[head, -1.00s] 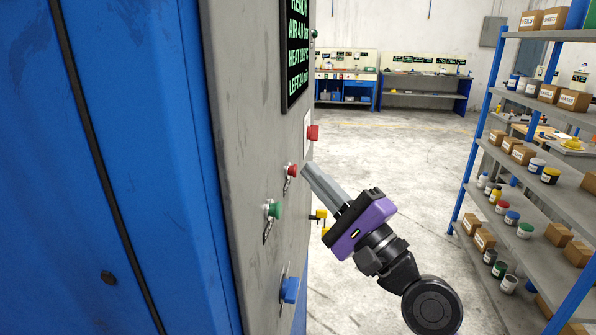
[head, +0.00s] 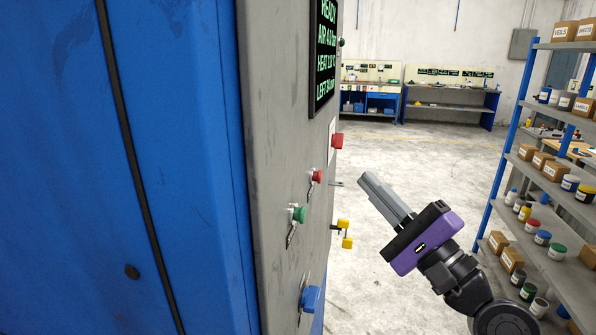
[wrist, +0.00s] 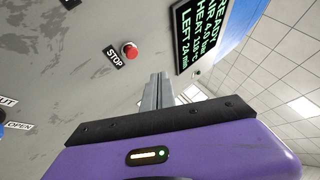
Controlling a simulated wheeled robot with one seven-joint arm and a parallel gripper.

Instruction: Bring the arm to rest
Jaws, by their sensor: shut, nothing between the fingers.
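My gripper (head: 384,197) is in the middle right of the head view, with its grey fingers shut and empty. It points up and left toward the grey control panel (head: 290,130) of the blue press (head: 165,150). A clear gap shows between the fingertips and the panel. The wrist view shows the shut fingers (wrist: 157,90) below the red STOP button (wrist: 129,50) and the display (wrist: 200,35). In the head view the panel carries a red button (head: 316,177), a green button (head: 298,214), a blue knob (head: 310,298) and a red part (head: 338,140) at its edge.
Yellow parts (head: 344,233) stick out from the panel's edge, left of my gripper. A shelf (head: 545,225) with boxes and jars stands close on the right. Workbenches (head: 450,105) stand at the back wall. The floor (head: 420,150) between is clear.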

